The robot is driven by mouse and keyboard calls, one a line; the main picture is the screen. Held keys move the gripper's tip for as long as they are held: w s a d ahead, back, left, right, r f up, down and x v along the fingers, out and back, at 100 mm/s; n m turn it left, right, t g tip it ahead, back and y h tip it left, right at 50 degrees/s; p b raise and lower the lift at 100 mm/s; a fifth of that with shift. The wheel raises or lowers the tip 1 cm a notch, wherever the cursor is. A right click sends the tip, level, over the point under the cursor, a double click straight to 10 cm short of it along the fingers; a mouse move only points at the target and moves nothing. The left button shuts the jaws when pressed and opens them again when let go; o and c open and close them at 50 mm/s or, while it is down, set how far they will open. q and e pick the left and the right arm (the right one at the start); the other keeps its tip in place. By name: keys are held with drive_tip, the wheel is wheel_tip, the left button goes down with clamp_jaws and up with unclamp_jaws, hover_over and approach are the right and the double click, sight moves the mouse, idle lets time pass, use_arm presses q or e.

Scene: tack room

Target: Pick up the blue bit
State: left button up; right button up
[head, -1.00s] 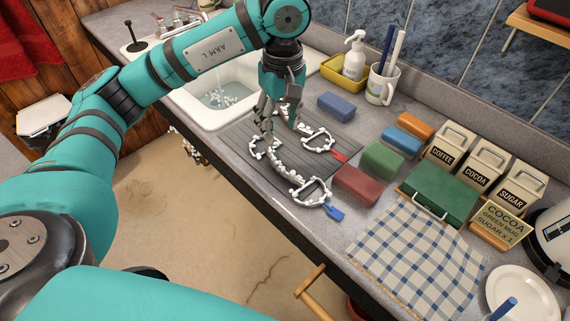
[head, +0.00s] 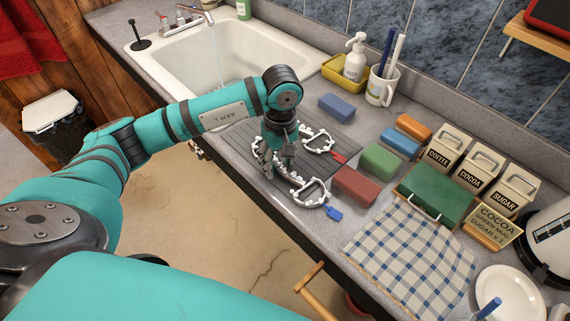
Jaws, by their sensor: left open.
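The blue bit (head: 311,192), white rings with a blue tag (head: 333,213), lies at the near right edge of the grey ribbed mat (head: 232,137) on the counter. Part of its white chain runs up behind my left gripper. Another bit (head: 318,142) with a red tag (head: 338,159) lies just beyond it on the mat. My left gripper (head: 278,170) points down, open, above the mat, to the left of the blue bit's tagged ring. Its fingers hide part of the white rings and chain; I cannot tell whether they touch. My right gripper is out of view.
Red (head: 356,184), green (head: 381,161) and blue (head: 400,142) blocks stand right of the mat. A checked cloth (head: 412,255) lies at the near right. The sink (head: 180,65) is at the left back, with water running. A mug (head: 382,85) with brushes stands behind.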

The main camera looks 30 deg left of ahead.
use_arm(q)
clamp_jaws()
drive_tip(key=shift+w+r, duration=0.1)
drive_tip(key=shift+r, duration=0.05)
idle(0.5)
